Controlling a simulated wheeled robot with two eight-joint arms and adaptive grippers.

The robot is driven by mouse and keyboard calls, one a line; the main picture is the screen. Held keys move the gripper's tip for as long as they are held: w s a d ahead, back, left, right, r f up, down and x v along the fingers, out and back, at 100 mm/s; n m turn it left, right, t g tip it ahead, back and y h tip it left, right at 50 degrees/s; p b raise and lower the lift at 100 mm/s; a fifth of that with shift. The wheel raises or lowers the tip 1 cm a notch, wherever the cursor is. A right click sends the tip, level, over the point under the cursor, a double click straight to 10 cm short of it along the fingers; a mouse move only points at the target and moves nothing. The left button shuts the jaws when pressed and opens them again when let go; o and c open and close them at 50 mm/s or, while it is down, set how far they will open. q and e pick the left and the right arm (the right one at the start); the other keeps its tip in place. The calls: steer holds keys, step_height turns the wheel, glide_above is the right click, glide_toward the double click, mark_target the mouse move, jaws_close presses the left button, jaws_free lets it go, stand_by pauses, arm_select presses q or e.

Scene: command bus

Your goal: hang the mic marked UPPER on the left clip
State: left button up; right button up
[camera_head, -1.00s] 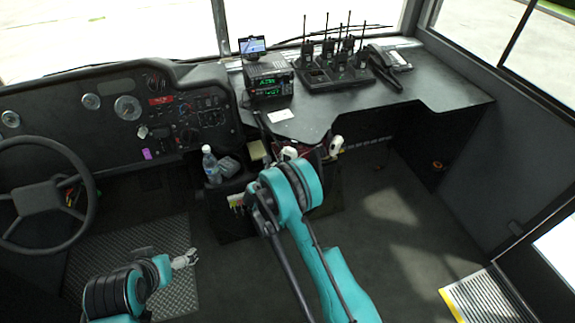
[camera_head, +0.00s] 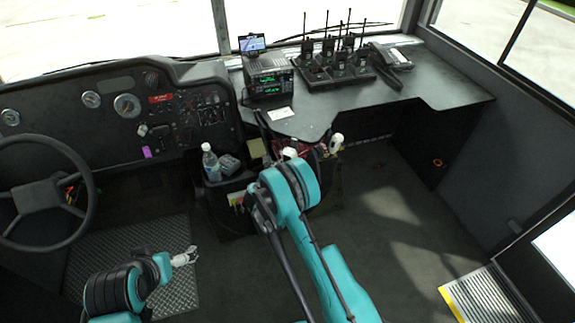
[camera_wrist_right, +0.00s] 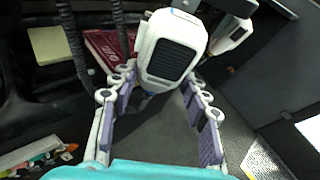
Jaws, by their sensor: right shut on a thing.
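A white hand mic with a dark slotted grille (camera_wrist_right: 172,55) is between the fingers of my right gripper (camera_wrist_right: 160,88) in the right wrist view, and the gripper is shut on it. Its white top also shows in the head view (camera_head: 289,153), just past my right arm, which hides the gripper there. A second white mic (camera_wrist_right: 230,34) is behind it to the right, and it shows in the head view (camera_head: 336,143) by the desk's front edge. I cannot read any marking on either mic, and I cannot make out the clips. My left gripper (camera_head: 184,257) is low at the left, away from the mics.
A radio unit (camera_head: 268,78) and a charger with several handheld radios (camera_head: 335,72) stand on the dark desk (camera_head: 430,92). A bottle (camera_head: 211,164) is left of my right arm. A red item (camera_wrist_right: 107,52) and dark cords (camera_wrist_right: 73,45) lie near the held mic. Floor at right is clear.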

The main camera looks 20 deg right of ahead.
stand_by(0.4)
steer(key=o, duration=1.2)
steer(key=v, duration=1.2)
steer(key=s+d+r+m+g+y, duration=0.2)
steer(key=s+d+r+m, duration=0.1)
steer(key=s+r+m, duration=0.3)
steer(key=s+d+r+m+g+y, duration=0.1)
steer(key=s+d+r+m+y, duration=0.1)
steer(key=s+r+m, duration=0.4)
steer(key=s+r+m+y, duration=0.2)
steer(key=s+r+m, duration=0.1)
steer(key=s+m, duration=0.5)
steer(key=s+a+r+m+y, duration=0.1)
steer(key=s+r+m+y, duration=0.1)
steer(key=s+m, duration=0.7)
steer(key=shift+s+a+r+y, duration=0.2)
steer(key=shift+s+r+y, duration=0.25)
steer(key=shift+y, duration=0.35)
